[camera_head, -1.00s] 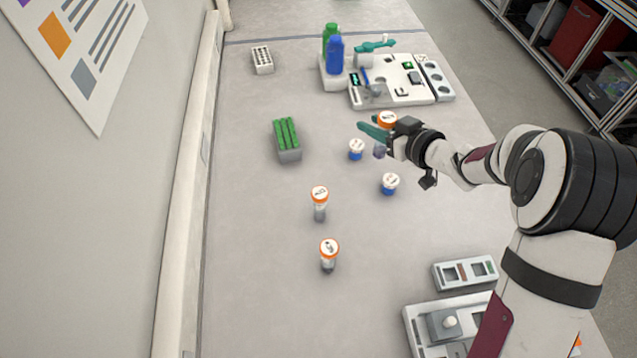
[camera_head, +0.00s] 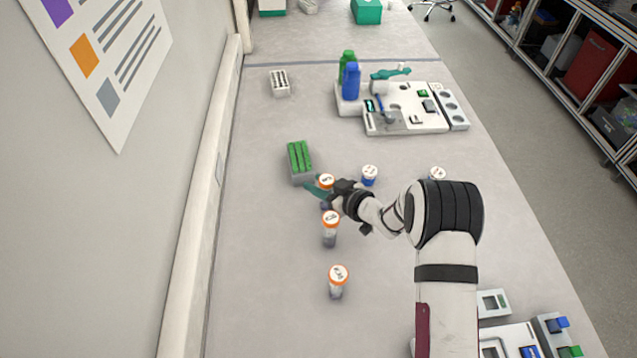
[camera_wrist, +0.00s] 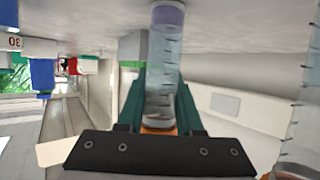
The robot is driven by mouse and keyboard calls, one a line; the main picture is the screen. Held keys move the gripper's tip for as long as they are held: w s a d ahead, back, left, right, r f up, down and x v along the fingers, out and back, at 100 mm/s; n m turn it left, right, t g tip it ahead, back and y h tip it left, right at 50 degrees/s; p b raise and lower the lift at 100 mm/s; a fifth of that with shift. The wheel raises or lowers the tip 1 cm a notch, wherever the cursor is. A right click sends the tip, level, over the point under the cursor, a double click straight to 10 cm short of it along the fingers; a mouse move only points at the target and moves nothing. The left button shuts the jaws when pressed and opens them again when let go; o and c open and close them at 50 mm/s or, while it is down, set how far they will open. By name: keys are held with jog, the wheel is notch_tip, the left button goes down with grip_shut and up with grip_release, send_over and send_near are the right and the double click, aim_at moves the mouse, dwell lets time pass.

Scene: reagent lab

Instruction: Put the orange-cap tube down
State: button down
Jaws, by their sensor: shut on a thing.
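My gripper (camera_head: 319,191) has teal fingers and is shut on an orange-cap tube (camera_head: 326,181), left of the middle of the bench. In the wrist view the held tube (camera_wrist: 164,65) shows a clear graduated body and purplish end between the fingers, with its orange cap (camera_wrist: 158,129) near the gripper's base. I cannot tell whether its lower end touches the bench. A second orange-cap tube (camera_head: 331,227) stands just in front of the gripper, and a third (camera_head: 338,280) stands nearer.
A grey block with green strips (camera_head: 300,161) sits just behind the gripper. Blue-cap tubes stand to the right (camera_head: 369,175) and farther right (camera_head: 438,174). A white rack (camera_head: 279,83) and an equipment station (camera_head: 405,124) are farther back. The bench's left front is clear.

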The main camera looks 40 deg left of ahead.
jog(key=shift+f, duration=0.1)
jog(key=c, duration=0.6)
grip_release()
jog(key=shift+o, duration=0.2)
jog(key=shift+d+r, duration=0.25)
jog(key=shift+r, duration=0.05)
jog(key=v, duration=1.1)
jog(key=shift+d, duration=0.25)
